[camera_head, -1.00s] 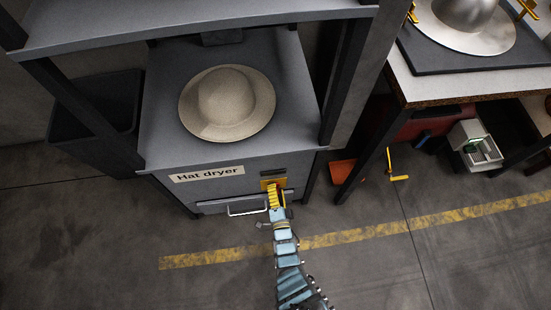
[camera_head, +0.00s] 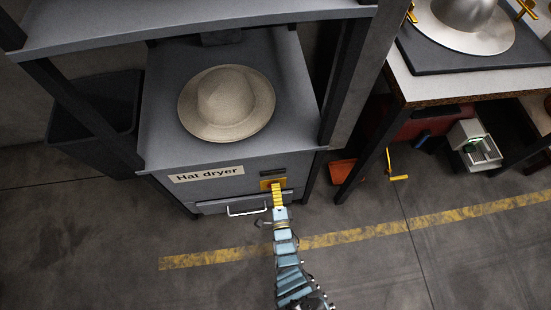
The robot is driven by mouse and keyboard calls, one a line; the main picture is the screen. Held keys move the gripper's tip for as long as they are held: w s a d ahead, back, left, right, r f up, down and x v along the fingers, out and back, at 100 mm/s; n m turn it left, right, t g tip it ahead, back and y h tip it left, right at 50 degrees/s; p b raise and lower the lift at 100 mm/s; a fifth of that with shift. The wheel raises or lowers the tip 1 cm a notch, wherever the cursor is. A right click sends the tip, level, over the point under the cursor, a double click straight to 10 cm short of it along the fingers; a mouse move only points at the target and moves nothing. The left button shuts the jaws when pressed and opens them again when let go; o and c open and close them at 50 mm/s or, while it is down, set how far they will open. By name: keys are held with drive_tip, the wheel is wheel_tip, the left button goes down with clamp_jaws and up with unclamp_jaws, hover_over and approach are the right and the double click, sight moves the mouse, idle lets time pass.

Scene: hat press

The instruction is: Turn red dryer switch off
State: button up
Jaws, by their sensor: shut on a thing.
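The hat dryer (camera_head: 180,190) is a grey cabinet with a "Hat dryer" label on its front. A yellow switch plate (camera_head: 265,184) with a small red-orange part is at the right of that front. My gripper (camera_head: 276,187), with yellow fingers, is at the plate, shut on the red dryer switch. The fingers cover most of the switch, so its position cannot be read.
A beige hat (camera_head: 227,103) lies on the dryer top. A white handle (camera_head: 247,209) sticks out left of my gripper. A dark bin (camera_head: 95,110) stands at left. A table (camera_head: 430,88) with a metal hat form stands at right. The floor in front is open.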

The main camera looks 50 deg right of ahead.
drive_tip(key=o, duration=1.2)
drive_tip(key=shift+v, duration=6.05)
drive_tip(key=shift+w+r, duration=0.1)
